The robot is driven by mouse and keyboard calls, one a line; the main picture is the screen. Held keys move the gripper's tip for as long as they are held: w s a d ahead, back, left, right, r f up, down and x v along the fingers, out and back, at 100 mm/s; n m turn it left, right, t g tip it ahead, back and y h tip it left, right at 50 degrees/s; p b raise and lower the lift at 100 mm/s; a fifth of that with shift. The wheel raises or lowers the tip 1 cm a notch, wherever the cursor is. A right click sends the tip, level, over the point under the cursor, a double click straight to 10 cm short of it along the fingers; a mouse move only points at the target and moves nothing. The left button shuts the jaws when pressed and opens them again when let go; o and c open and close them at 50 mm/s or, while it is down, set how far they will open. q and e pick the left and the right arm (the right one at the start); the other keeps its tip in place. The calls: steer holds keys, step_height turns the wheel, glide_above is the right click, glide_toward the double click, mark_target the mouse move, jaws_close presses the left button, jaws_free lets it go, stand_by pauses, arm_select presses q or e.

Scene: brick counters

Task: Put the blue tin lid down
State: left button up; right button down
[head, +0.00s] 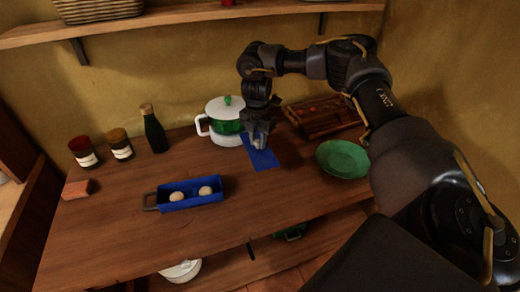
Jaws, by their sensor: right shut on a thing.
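The blue tin lid (264,159) is a flat blue rectangle in the middle of the head view. My right gripper (257,142) is shut on its far end, and the lid hangs out below the fingers. It is over the wooden counter, and I cannot tell whether it touches the top. My left gripper is not in view.
A white and green lidded pot (225,118) stands just left of my right gripper. A green plate (342,158) and wooden tray (323,116) are to the right. Two jars, a dark bottle (154,130) and a reddish block stand left. The front middle counter (240,222) is clear.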

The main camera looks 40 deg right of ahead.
mark_target(260, 151)
steer(key=f, duration=0.1)
steer(key=w+d+f, duration=0.1)
steer(key=f, duration=0.1)
steer(key=w+d+f, duration=0.1)
steer(key=shift+w+d+f+p, duration=0.15)
steer(key=shift+d+f+p, duration=0.05)
steer(key=shift+p, duration=0.15)
steer(key=shift+w+d+f+p, duration=0.15)
steer(key=shift+f+p, duration=0.05)
steer(key=shift+f, duration=0.75)
steer(key=shift+w+d+f+p, duration=0.1)
steer(key=shift+d+f+p, duration=0.05)
steer(key=shift+f, duration=0.8)
steer(key=shift+s, duration=0.1)
steer(key=c, duration=1.2)
jaws_free()
steer(key=shift+f, duration=0.1)
step_height(260, 151, up, 12)
steer(key=shift+a+r+b, duration=0.1)
steer(key=shift+r+b, duration=0.1)
steer(key=shift+b, duration=0.85)
